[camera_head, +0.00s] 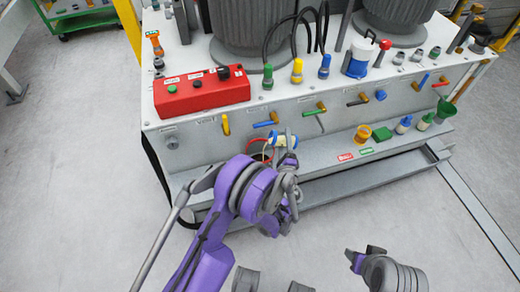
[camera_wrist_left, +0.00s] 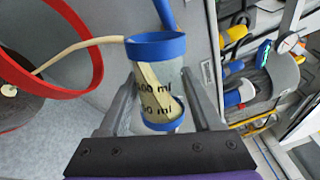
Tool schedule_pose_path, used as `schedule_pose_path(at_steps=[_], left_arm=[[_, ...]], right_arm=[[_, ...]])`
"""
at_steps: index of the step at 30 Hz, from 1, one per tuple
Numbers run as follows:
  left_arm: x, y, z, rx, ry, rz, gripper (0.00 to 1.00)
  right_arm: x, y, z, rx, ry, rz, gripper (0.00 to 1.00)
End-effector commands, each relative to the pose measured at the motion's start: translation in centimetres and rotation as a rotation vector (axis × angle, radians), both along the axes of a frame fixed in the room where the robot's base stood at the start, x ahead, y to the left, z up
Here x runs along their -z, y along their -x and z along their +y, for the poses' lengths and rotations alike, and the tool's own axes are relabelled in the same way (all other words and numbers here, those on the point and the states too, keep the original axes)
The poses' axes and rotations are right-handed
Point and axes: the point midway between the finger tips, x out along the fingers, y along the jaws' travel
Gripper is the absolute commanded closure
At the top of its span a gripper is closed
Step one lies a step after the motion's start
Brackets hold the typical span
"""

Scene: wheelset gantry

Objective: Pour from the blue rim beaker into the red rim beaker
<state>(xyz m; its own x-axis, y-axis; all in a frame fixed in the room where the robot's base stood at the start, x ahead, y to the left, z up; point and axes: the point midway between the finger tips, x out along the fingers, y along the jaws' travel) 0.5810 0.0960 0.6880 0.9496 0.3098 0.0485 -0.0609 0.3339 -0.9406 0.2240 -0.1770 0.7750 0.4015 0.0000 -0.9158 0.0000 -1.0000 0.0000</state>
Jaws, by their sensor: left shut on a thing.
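The blue rim beaker (camera_wrist_left: 158,85) is held between the two fingers of my left gripper (camera_wrist_left: 165,105), which is shut on it. It is clear, with volume marks and some cream liquid inside. In the head view the blue rim beaker (camera_head: 284,140) lies tipped on its side, mouth to the left. A thin cream stream runs from its rim into the red rim beaker (camera_wrist_left: 98,62), whose red rim also shows in the head view (camera_head: 249,145). My left gripper (camera_head: 290,150) is partly hidden by my arm. My right gripper (camera_head: 364,256) is low, away from both beakers; its jaws are unclear.
The grey bench (camera_head: 190,135) carries a red control box (camera_head: 203,92), large motors and coloured valves. On its lower ledge stand an orange cup (camera_head: 363,134), a green block (camera_head: 383,134) and small bottles. The floor in front is clear.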

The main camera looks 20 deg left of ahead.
Motion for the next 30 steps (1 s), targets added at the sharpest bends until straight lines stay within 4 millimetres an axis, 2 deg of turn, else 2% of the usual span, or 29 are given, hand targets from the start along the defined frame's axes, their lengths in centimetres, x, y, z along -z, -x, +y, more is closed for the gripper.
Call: schedule_pose_path(at_steps=[30], left_arm=[[-0.59, 0.28, 0.84, 0.0, 0.094, -0.032, 0.96]], right_arm=[[-0.32, 0.01, 0.0, 0.0, 0.0, -0.001, 0.5]])
